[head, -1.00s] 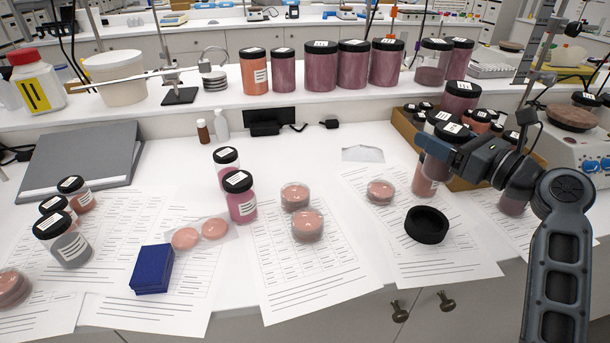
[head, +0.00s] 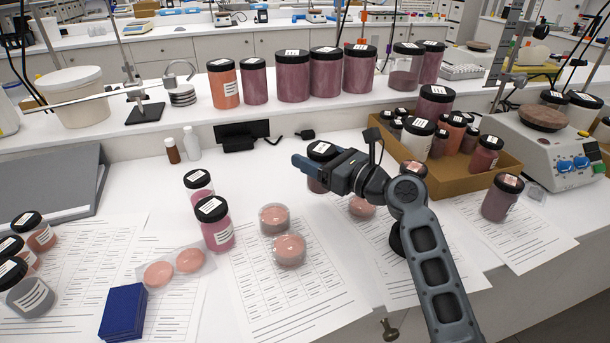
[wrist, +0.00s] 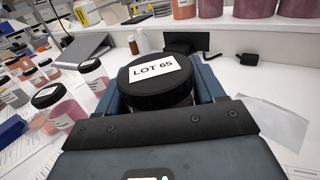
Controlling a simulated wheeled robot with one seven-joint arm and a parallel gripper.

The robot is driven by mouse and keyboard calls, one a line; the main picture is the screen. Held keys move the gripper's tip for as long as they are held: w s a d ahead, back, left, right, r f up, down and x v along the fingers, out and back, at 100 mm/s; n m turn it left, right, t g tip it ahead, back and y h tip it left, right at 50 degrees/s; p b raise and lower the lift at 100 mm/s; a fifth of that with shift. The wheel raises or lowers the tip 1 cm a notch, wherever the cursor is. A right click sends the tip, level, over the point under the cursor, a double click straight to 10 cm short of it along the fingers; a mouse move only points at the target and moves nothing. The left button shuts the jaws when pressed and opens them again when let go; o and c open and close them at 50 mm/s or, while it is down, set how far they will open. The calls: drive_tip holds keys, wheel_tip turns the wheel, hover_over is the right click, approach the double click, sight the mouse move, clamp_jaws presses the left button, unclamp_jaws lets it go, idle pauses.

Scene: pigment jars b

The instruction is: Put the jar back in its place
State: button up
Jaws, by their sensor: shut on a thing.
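My gripper (head: 318,166) is shut on a jar with a black lid (head: 321,150), held over the white bench near its back part. The lid fills the middle of the wrist view (wrist: 155,80) and its label reads LOT 65. The jar's reddish body (head: 317,185) shows only partly below my gripper. A cardboard box (head: 470,180) with several black-lidded jars stands to the right. A black ring (head: 396,243) on a printed sheet is mostly hidden behind my arm.
Two pink jars (head: 215,224) and (head: 198,184) stand left of my gripper, near round pink samples (head: 289,250). A lone jar (head: 502,198) stands on the right sheet. Two small bottles (head: 192,143) stand at the back. Large jars (head: 293,75) line the raised shelf.

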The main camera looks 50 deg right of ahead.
drive_tip(key=shift+w+a+f+b, duration=0.1)
drive_tip(key=shift+w+a+f, duration=0.15)
drive_tip(key=shift+f, duration=0.6)
drive_tip(key=shift+w+a+f+b, duration=0.15)
drive_tip(key=shift+w+f, duration=0.15)
drive_tip(key=shift+f, duration=0.6)
drive_tip(key=shift+w+a+f+b, duration=0.15)
drive_tip(key=shift+w+f, duration=0.15)
drive_tip(key=shift+f, duration=0.55)
drive_tip(key=shift+f, duration=0.1)
drive_tip(key=o, duration=1.1)
drive_tip(key=shift+o, duration=0.2)
drive_tip(key=shift+s, duration=0.15)
drive_tip(key=s+p, duration=0.1)
drive_tip(key=s, duration=1)
drive_tip(key=shift+s+p, duration=0.3)
drive_tip(key=shift+s, duration=0.1)
